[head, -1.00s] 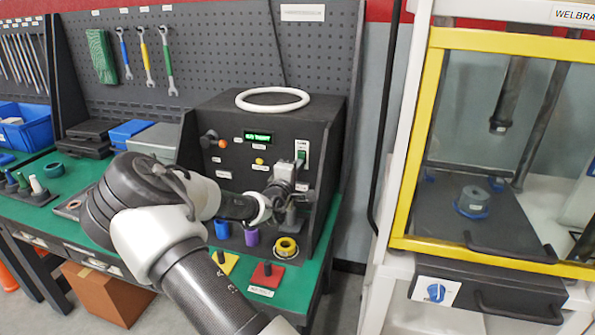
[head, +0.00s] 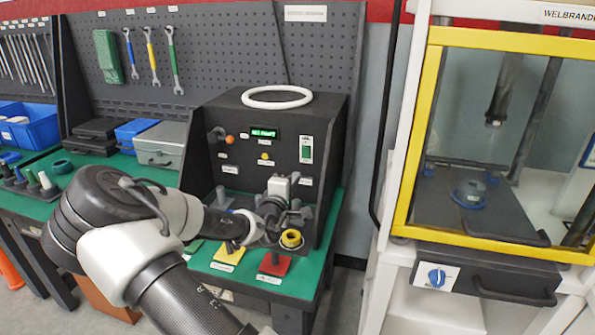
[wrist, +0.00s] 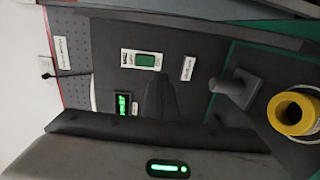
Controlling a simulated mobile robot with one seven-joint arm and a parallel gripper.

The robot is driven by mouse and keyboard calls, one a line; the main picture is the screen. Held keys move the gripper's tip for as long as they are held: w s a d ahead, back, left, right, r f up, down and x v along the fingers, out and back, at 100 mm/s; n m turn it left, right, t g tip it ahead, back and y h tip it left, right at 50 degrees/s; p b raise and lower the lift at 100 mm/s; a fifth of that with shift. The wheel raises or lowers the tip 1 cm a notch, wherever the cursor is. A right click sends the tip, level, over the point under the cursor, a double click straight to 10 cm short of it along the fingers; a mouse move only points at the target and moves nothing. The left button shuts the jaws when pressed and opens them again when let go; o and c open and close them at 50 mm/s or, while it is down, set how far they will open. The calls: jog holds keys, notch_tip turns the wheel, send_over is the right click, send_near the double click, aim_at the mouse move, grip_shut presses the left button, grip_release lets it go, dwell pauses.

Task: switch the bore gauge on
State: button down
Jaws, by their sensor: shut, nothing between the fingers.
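The bore gauge (head: 228,140) is a dark box-shaped station at the right end of the green bench. Its small display (head: 263,133) is lit green, and it also shows in the wrist view (wrist: 123,104). A green rocker switch (head: 306,150) sits in a white plate on the right of its panel; the wrist view shows it too (wrist: 145,60). Which way the rocker is tipped is not clear. My gripper (head: 290,205) is shut and empty, below the switch and in front of the panel. In the wrist view, its dark fingers (wrist: 159,88) appear beside the switch plate.
An orange knob (head: 230,139) and a yellow button (head: 265,156) are on the panel. A yellow ring (head: 291,238) stands below my gripper, near red (head: 274,264) and yellow (head: 229,256) blocks. A white ring (head: 277,97) lies on top. A yellow-framed press (head: 408,180) stands right.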

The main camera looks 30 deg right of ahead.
jog(key=v, duration=0.2)
jog(key=f+v, duration=0.1)
jog(key=v, duration=0.1)
jog(key=shift+s+a, duration=0.15)
dwell(0.4)
